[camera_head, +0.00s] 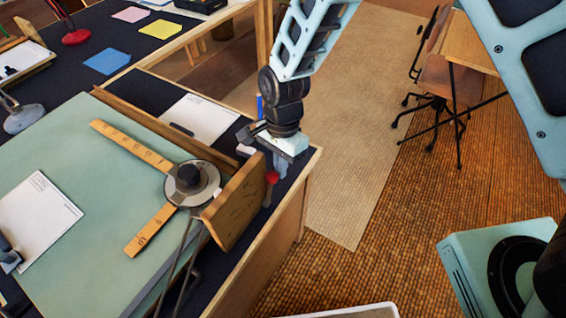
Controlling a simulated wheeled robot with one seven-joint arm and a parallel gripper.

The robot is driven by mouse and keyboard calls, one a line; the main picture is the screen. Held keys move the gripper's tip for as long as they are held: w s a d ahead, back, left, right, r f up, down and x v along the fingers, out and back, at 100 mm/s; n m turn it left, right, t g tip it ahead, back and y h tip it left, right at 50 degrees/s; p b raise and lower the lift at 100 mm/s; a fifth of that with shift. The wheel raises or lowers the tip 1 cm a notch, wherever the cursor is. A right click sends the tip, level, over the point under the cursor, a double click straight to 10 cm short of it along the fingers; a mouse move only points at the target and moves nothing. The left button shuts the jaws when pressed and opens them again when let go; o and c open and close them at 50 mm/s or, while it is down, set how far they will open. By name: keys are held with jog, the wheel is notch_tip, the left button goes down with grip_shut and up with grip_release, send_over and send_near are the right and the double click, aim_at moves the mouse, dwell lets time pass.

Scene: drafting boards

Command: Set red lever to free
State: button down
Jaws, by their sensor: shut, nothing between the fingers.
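The red lever shows as a small red knob (271,178) on a grey stem, at the right edge of the drafting desk, just right of an upright wooden panel (236,208). Any marking for free or another setting is too small to read. My gripper (270,151) is above the knob, at the end of my arm that comes down from the top. Its fingers are shut and empty. They are small and partly hidden by the hand, so I cannot tell whether they touch the lever.
A tilted green drafting board (110,190) with a wooden ruler arm and round drafting head (193,182) fills the left. White paper (200,117) lies behind it. A chair (445,80) stands at the upper right.

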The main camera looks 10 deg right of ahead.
jog(key=shift+s+a+r+p, duration=0.2)
jog(key=shift+s+a+p, duration=0.05)
jog(key=shift+s+p, duration=0.1)
jog(key=w+d+f, duration=0.2)
jog(key=w+d, duration=0.1)
jog(key=s+b+v, duration=0.2)
jog(key=v, duration=0.8)
jog(key=shift+w+a+r, duration=0.2)
jog(key=shift+a+r, duration=0.05)
jog(key=shift+a, duration=0.05)
